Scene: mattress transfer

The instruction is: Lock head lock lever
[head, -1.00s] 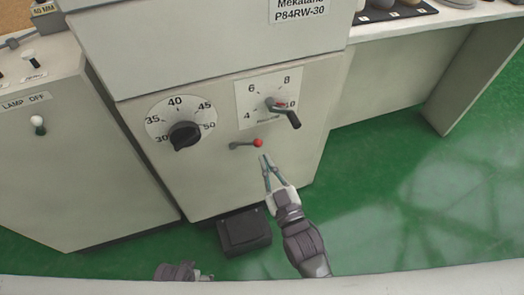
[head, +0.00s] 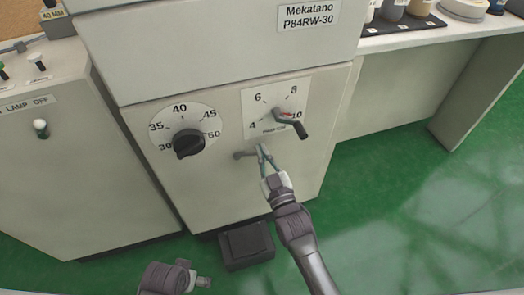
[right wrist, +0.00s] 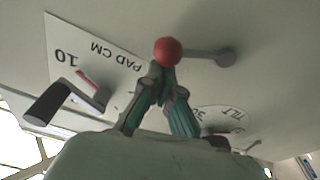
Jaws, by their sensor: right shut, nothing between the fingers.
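The head lock lever is a short grey arm with a red ball knob, on the front of the pale machine. In the head view its grey arm (head: 244,154) points right and its ball is hidden behind my right gripper (head: 264,151). In the right wrist view the red ball (right wrist: 168,51) sits right at the tips of my right gripper (right wrist: 162,75), with the grey arm running right. The right gripper is shut and empty; whether it touches the ball I cannot tell. My left gripper (head: 201,282) is at the bottom edge, its fingers too small to judge.
Above the lever are a black dial knob (head: 189,143) and a crank handle (head: 290,124) on a numbered plate. A dark box (head: 246,246) lies on the green floor below. A grey cabinet (head: 70,165) stands left; a bench (head: 430,36) stands right.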

